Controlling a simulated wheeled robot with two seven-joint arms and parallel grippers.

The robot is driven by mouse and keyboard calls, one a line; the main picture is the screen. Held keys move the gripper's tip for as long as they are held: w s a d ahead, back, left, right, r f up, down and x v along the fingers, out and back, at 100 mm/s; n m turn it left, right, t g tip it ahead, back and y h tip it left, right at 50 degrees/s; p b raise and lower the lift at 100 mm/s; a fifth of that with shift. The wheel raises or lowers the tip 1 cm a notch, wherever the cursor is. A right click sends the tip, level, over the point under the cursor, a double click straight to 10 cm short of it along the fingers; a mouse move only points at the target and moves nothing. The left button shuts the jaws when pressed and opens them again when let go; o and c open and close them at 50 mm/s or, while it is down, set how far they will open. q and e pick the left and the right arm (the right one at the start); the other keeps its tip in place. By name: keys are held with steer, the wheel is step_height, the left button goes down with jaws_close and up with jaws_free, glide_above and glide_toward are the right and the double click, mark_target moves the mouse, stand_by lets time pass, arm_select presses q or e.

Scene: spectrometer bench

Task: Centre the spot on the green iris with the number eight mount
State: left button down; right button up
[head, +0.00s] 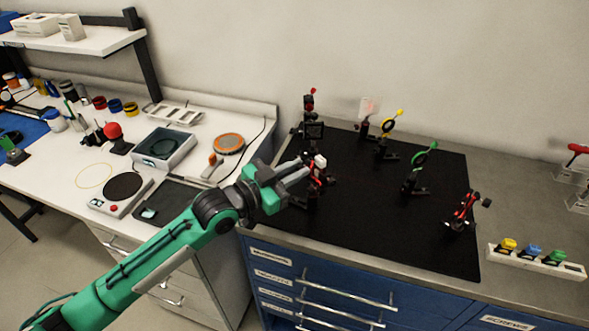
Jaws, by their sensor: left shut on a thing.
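My green left arm reaches in over the black breadboard (375,238). Its gripper (308,172) is shut on part of a red and black mount (319,178) at the board's left side; the fingers partly hide the mount. No number is readable on it, so I cannot tell if it is number eight. The green iris (427,160) stands upright on a black post right of the board's middle, apart from the gripper. I cannot make out a light spot on it. My right gripper is not in view.
A yellow-ringed iris (397,114) and a pale card (368,108) stand behind. Other red and black mounts stand at back left (309,103) and right (465,211). A white rack (535,263) holds coloured pieces at right. The board's front is clear.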

arm_select(q)
steer(key=shift+r+n+p, duration=0.1)
steer(key=shift+n+p, duration=0.35)
steer(key=shift+n, duration=1.35)
steer(key=c, duration=1.4)
jaws_free()
steer(key=shift+o, duration=0.2)
steer(key=shift+a, duration=0.1)
